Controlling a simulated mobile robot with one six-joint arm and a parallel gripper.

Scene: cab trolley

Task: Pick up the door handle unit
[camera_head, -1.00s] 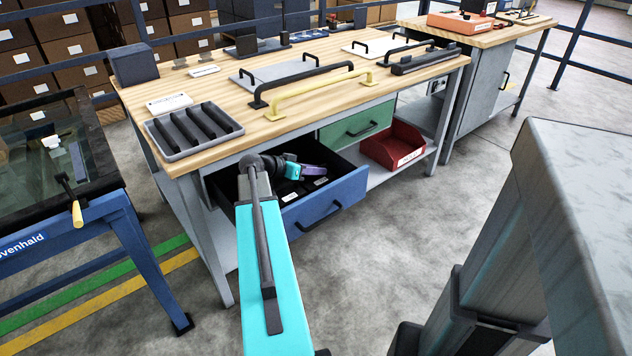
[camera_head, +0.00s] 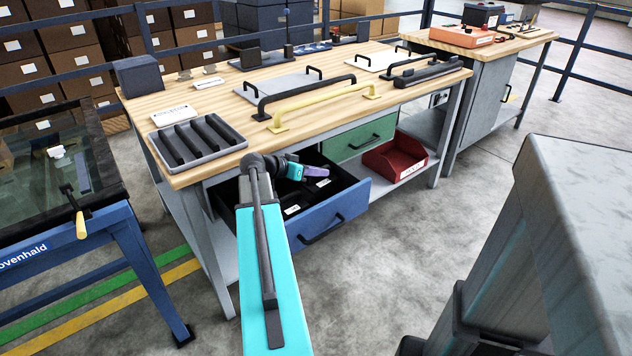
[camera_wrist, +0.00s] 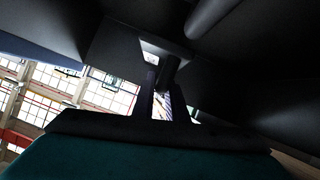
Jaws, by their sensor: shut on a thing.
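My gripper (camera_head: 318,171), teal with purple fingers, is over the open blue drawer (camera_head: 335,212) under the bench top. In the wrist view its two fingers (camera_wrist: 164,98) are shut on a dark, narrow part. That part seems to belong to the door handle unit (camera_wrist: 110,35), a large near-black shape filling much of the upper wrist view. Its outline is hard to make out. In the head view I cannot separate the unit from the drawer's black inside. White labels show inside the drawer.
The wooden bench top (camera_head: 215,112) above carries a grey tray (camera_head: 240,146) of dark bars, a yellow handle (camera_head: 320,104) and black handles. A green drawer (camera_head: 362,140) and a red bin (camera_head: 396,157) are to the right. A blue-framed stand (camera_head: 120,240) is at left.

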